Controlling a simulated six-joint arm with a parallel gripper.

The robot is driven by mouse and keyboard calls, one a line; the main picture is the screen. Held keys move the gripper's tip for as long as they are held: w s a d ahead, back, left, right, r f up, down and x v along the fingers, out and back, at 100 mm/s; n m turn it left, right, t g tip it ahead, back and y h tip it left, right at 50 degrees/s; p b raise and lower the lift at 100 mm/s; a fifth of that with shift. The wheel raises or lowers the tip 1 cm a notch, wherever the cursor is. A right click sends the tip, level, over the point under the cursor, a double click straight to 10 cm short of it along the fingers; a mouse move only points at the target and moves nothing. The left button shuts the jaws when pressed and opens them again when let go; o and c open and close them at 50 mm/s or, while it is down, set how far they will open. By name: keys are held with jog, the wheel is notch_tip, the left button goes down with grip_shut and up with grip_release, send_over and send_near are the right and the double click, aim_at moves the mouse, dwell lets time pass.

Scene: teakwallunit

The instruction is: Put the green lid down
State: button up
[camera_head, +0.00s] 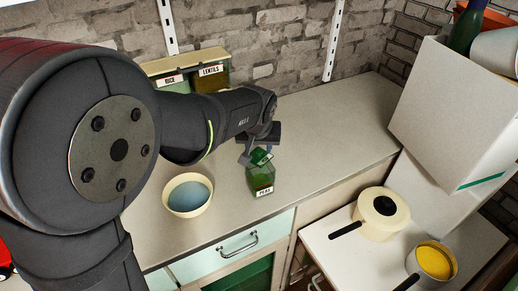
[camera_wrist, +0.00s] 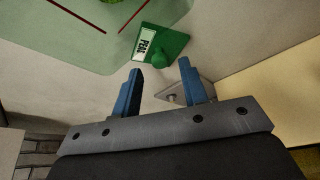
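A green jar (camera_head: 261,181) with a white PEAS label stands on the counter near its front edge. The green lid (camera_head: 262,156) shows as a brighter green piece just above it, below my gripper (camera_head: 259,148). I cannot tell whether the lid is seated on the jar. In the wrist view, a green square piece with a PEAS label and a round green knob (camera_wrist: 163,62) lies just beyond my fingertips. My gripper (camera_wrist: 162,72) is open, its two blue fingers apart, with the knob not clasped between them.
A cream bowl (camera_head: 188,194) with a blue inside stands left of the jar. RICE and LENTILS boxes (camera_head: 187,72) stand against the brick wall. A cream pot (camera_head: 381,213) and a yellow-filled pan (camera_head: 435,261) are at lower right. The counter (camera_head: 335,130) right of the jar is clear.

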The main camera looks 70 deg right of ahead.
jog(key=v, duration=0.9)
jog(key=shift+r, duration=0.2)
jog(key=x, duration=1.2)
jog(key=shift+a, duration=0.1)
jog(key=shift+r, duration=1.7)
